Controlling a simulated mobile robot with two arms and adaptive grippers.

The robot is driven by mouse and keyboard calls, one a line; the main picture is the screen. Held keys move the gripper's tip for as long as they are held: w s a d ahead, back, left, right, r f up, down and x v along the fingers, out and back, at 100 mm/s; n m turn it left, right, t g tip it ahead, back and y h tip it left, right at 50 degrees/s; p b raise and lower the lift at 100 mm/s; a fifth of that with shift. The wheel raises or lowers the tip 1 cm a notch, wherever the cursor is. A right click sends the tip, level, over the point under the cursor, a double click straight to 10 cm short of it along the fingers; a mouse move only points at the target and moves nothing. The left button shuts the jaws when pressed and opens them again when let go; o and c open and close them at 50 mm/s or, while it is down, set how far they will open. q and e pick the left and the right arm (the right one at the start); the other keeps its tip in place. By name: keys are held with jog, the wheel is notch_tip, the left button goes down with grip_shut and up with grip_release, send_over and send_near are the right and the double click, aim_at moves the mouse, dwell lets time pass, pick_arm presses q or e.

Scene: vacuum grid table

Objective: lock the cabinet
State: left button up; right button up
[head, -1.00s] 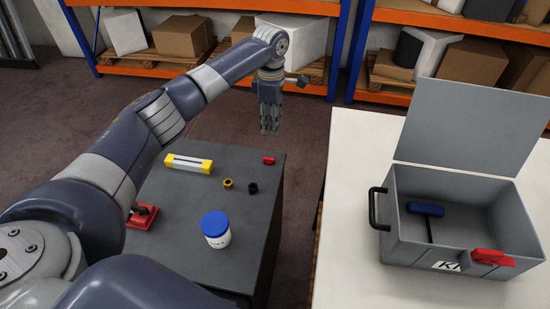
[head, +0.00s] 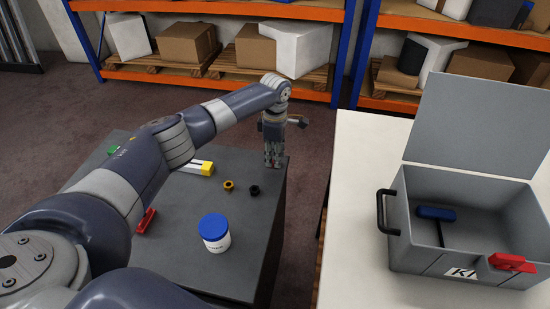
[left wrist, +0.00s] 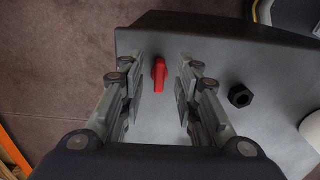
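A dark grey block with a flat top (head: 185,245), which I take for the cabinet, stands at centre left. Near its far right corner is a small red piece, seen in the left wrist view (left wrist: 159,74). I cannot tell whether it is a lock handle or a loose part. In the head view it is hidden behind my left gripper (head: 273,163). My left gripper, also in the left wrist view (left wrist: 160,86), is open, pointing down, with the red piece between its two fingers. No grip on it shows. My right gripper is not in view.
Near the gripper lie a black nut (head: 253,190) and a yellow ring (head: 228,185). A yellow-and-white block (head: 200,168), a blue-lidded jar (head: 214,236) and a red part (head: 146,221) share the top. An open grey toolbox (head: 450,265) stands on the white table (head: 345,220).

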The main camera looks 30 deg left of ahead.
pick_arm(q)
jog(key=shift+f, duration=0.85)
grip_shut()
jog(key=shift+r, duration=0.1)
